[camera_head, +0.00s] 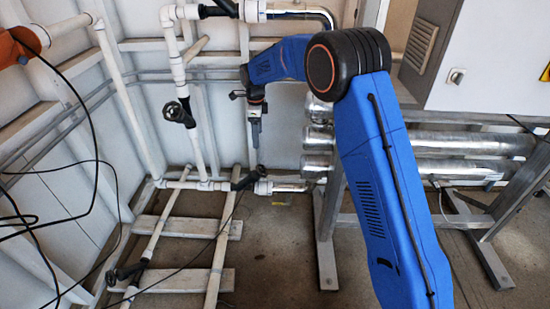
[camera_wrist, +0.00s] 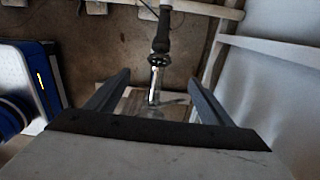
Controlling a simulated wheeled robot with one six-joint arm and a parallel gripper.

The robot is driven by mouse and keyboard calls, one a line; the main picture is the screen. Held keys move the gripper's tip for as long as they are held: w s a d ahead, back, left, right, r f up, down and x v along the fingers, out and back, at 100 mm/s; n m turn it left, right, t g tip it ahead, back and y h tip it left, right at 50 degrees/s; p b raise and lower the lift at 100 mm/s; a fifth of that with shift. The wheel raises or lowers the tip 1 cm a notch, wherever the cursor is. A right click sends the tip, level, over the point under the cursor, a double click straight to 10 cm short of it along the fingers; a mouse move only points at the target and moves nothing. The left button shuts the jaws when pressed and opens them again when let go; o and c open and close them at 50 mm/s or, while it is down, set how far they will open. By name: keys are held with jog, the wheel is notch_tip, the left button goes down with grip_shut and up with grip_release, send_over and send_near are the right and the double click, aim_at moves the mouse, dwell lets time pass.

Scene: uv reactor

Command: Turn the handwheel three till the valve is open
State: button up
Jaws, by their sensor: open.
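Several black valve handles sit on the white pipes; no number shows on them, so I cannot tell which is handwheel three. One black handle (camera_head: 246,180) is on the low pipe below my gripper (camera_head: 256,140). Another black handle (camera_head: 178,113) is on the upright pipe to the left, one (camera_head: 222,8) is at the top and one (camera_head: 128,273) is at the bottom left. In the wrist view my gripper (camera_wrist: 156,76) is open and empty, its fingers spread. A dark handle (camera_wrist: 162,32) on a shiny fitting shows beyond and between the fingers, apart from them.
A grey cabinet (camera_head: 480,70) stands above shiny metal cylinders (camera_head: 460,143) on a metal frame (camera_head: 328,240) at the right. White pipes (camera_head: 122,100) and wall beams line the left. Black cables (camera_head: 90,150) hang at the left. Some concrete floor (camera_head: 275,250) is bare.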

aim_at(259, 165)
notch_tip(259, 165, down, 17)
jog(key=shift+f, duration=0.2)
dwell(0.5)
jog(key=c, duration=1)
